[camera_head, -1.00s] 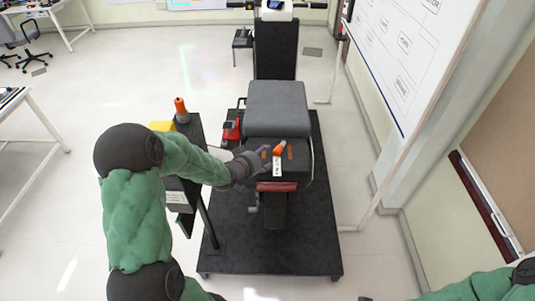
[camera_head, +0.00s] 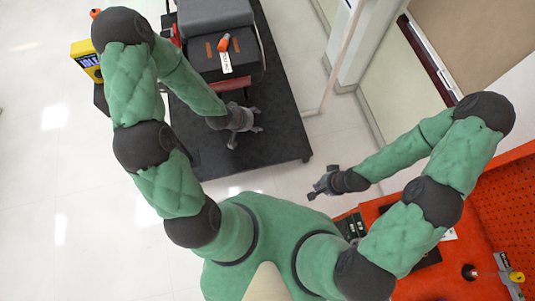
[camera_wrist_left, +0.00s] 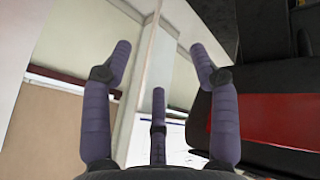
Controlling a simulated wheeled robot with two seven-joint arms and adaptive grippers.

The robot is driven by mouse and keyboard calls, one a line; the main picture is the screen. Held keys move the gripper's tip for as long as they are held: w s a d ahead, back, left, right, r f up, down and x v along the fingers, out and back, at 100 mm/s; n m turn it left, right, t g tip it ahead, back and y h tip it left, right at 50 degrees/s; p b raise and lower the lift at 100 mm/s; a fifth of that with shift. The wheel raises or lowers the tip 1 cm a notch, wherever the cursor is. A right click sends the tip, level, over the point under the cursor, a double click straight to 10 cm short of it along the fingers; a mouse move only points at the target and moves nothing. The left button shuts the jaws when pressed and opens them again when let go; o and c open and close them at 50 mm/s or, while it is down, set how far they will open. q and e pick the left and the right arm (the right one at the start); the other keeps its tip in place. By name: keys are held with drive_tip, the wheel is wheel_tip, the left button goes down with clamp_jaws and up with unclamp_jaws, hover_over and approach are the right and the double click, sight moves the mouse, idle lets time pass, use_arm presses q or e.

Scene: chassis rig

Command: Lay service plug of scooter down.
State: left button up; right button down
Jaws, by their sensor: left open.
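The service plug (camera_head: 224,42), orange with a white tag (camera_head: 226,63), lies on the black rear deck of the scooter (camera_head: 250,67), between two orange marks. The tag hangs toward the deck's near edge. My left gripper (camera_head: 243,127) is open and empty, nearer to me than the scooter's rear and apart from the plug. In the left wrist view its spread fingers (camera_wrist_left: 158,75) hold nothing. The plug is not visible there. My right gripper (camera_head: 322,185) is away to the right of the platform; its finger opening is too small to judge.
The scooter stands on a black platform (camera_head: 285,125). A yellow device with a screen (camera_head: 87,60) is at the left. An orange bench (camera_head: 440,275) with tools lies at the lower right. A pale wall and post rise at the right.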

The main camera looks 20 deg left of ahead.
use_arm(q)
drive_tip(key=s+d+f+g, duration=0.2)
drive_tip(key=s+d+f, duration=0.2)
drive_tip(key=s, duration=0.3)
drive_tip(key=s+d+f+m+g+h, duration=0.1)
drive_tip(key=s+d+f+g, duration=0.2)
drive_tip(key=s+d, duration=0.3)
drive_tip(key=shift+s+d+f, duration=0.15)
drive_tip(key=shift+s+f, duration=0.35)
drive_tip(key=shift+s, duration=0.3)
drive_tip(key=shift+f, duration=0.1)
wheel_tip(320, 180, down, 9)
drive_tip(key=b, duration=0.9)
